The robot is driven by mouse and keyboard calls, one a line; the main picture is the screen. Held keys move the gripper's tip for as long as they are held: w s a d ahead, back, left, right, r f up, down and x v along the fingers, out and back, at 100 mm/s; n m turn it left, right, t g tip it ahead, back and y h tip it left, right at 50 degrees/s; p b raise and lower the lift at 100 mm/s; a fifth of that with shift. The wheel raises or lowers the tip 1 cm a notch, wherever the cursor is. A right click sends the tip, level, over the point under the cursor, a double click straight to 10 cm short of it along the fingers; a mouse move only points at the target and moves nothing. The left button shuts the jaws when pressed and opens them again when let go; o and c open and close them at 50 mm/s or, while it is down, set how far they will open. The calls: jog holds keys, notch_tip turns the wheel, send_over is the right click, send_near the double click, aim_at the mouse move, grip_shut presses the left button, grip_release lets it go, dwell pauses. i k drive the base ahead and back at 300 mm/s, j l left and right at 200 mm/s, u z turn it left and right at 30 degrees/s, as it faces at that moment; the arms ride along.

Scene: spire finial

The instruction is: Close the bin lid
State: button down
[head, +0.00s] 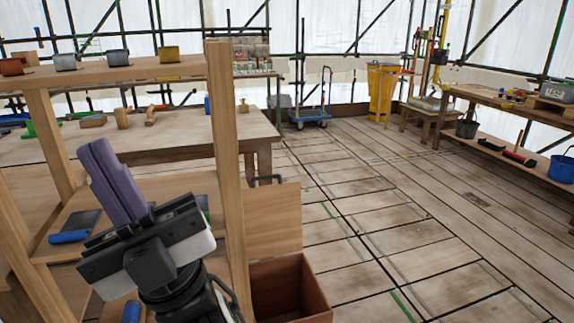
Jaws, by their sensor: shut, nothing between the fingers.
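A brown wooden bin (318,304) stands on the floor at the bottom centre, partly cut off by the frame and partly behind a shelf post. Its lid (272,222) appears to be the lighter panel standing raised at its far side, with a dark handle (266,179) at the top. The bin looks open, with a dark inside. My gripper (97,155) is at the lower left, its purple fingers pointing up and together with nothing between them. It is left of the bin and the lid, apart from both, with the post between them in the picture.
The wooden shelf post (226,150) rises near my gripper. The shelf holds several small pots and tools. A workbench (190,135) stands behind. A blue trolley (310,115) and a yellow container (382,92) stand farther back. The plank floor right of the bin is clear.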

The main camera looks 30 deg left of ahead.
aim_at(273, 213)
jog(key=i+l, duration=0.15)
jog(key=i, duration=0.6)
jog(key=i+l, duration=0.15)
jog(key=i, duration=0.65)
jog(key=i+l, duration=0.15)
jog(key=i, duration=0.6)
jog(key=i+u, duration=0.2)
jog(key=u, duration=0.2)
jog(key=i+l+u, duration=0.2)
jog(key=u, duration=0.9)
